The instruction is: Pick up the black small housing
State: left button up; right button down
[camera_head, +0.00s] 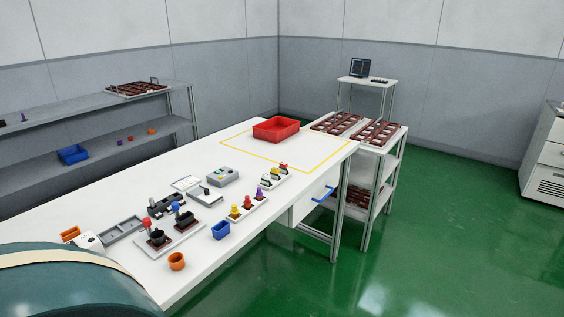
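Small black parts stand on the white table. A small black piece (24,117) also stands on the upper grey shelf at left. I cannot tell which of these is the small housing. Neither of my grippers is in view.
Green floor (450,240) at right is clear.

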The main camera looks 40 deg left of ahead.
aim_at(157, 237)
jog(key=i+z, duration=0.75)
jog(key=i+j+z, duration=0.2)
jog(key=i+z, duration=0.15)
jog(key=i, duration=0.2)
jog(key=i+z, duration=0.1)
jog(key=z, duration=0.3)
jog(key=i+z, duration=0.1)
jog(key=z, duration=0.35)
jog(key=i+j+z, duration=0.1)
jog(key=z, duration=0.75)
jog(key=j+z, duration=0.1)
jog(key=z, duration=5.35)
